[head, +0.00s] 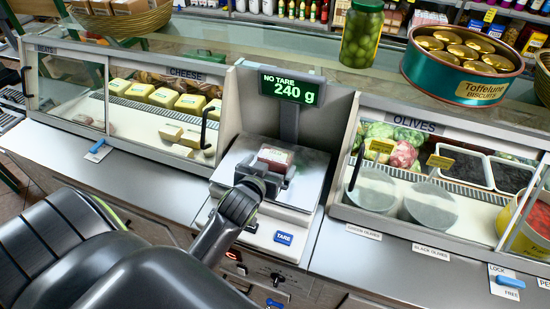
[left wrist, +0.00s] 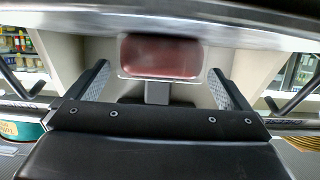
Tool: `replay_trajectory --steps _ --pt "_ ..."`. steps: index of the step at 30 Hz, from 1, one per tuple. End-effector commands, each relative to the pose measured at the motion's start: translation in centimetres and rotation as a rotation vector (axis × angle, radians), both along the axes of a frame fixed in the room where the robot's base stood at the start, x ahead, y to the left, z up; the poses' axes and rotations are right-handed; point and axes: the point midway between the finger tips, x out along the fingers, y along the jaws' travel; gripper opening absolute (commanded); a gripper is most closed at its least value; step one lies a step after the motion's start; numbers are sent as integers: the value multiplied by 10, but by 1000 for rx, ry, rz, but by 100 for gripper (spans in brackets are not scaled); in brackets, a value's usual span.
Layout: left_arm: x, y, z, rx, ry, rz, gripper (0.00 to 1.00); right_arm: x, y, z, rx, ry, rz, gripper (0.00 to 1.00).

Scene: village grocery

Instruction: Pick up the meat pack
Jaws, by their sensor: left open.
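The meat pack (head: 274,154) is a small reddish pack in a clear tray, lying on the steel pan of the scale (head: 312,165). In the left wrist view the meat pack (left wrist: 160,56) shows straight ahead, upper middle, with its face blurred. My left gripper (head: 272,171) is over the pan at the pack's near side and hides part of it. In the left wrist view the two fingers of my left gripper (left wrist: 162,85) are spread, one on each side of the pack, with gaps. I cannot tell whether they touch it. My right gripper is not in view.
The scale display (head: 291,88) reads "NO TARE 240 g" and stands behind the pack. A cheese case (head: 120,62) is on the left and an olives case (head: 420,125) on the right. A blue TARE button (head: 283,238) is at the scale's front.

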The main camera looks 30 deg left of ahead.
Motion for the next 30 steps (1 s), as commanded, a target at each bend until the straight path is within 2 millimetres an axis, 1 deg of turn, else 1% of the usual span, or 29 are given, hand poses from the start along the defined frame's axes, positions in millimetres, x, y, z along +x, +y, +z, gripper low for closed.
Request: replay_trajectory --steps 8,12,17,23,24,26,30 --pt "25 8 -7 2 1 -1 100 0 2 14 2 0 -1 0" --pt "39 11 -14 1 0 0 100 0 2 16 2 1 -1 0" --pt "46 12 -17 1 0 -1 100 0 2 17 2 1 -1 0" --pt "46 13 -18 1 0 -1 100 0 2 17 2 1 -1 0" --pt "46 13 -18 1 0 -1 99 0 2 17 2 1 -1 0" --pt "46 12 -18 1 0 -1 91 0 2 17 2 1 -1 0" --pt "46 12 -18 1 0 -1 72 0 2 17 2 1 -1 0"
